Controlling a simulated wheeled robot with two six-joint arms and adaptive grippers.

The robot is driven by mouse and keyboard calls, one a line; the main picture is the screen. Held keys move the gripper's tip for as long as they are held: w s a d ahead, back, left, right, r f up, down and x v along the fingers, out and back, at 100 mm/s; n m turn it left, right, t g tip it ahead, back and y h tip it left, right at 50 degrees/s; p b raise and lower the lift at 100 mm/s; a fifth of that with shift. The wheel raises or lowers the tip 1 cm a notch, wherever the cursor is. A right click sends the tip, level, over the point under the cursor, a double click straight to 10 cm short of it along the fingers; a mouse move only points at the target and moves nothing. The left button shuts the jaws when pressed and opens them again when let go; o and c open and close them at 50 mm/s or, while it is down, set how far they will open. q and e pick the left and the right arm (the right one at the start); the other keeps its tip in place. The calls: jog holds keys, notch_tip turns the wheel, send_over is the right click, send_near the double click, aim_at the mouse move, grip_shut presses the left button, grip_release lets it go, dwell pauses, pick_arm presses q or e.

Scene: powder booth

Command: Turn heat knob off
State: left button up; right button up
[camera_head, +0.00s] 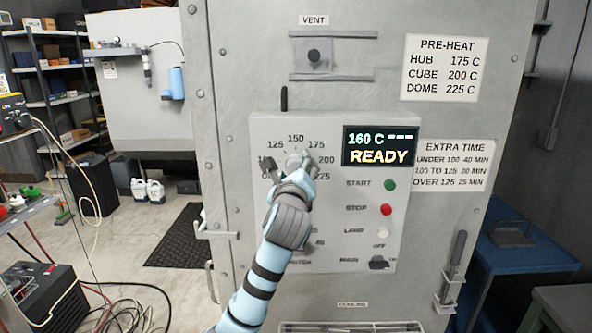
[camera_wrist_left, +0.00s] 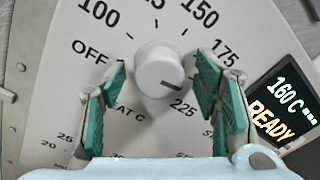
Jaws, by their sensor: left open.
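The white heat knob (camera_wrist_left: 158,70) sits on a dial plate in the left wrist view. Its dark mark points down and to the right, toward the 225 label. OFF is printed to the knob's left. My left gripper (camera_wrist_left: 163,100) is open, with one green-padded finger on each side of the knob. Gaps show between both pads and the knob. In the head view my left gripper (camera_head: 287,163) is in front of the dial and mostly hides the knob.
The control panel (camera_head: 330,240) also carries a READY display (camera_head: 380,147), a green START button (camera_head: 390,185), a red STOP button (camera_head: 386,210), a lamp button (camera_head: 384,232) and a main switch (camera_head: 379,262). A door handle (camera_head: 453,268) is at lower right.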

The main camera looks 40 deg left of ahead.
pick_arm(q)
jog(key=shift+s, duration=0.15)
jog(key=shift+c, duration=1.2)
jog(key=c, duration=0.9)
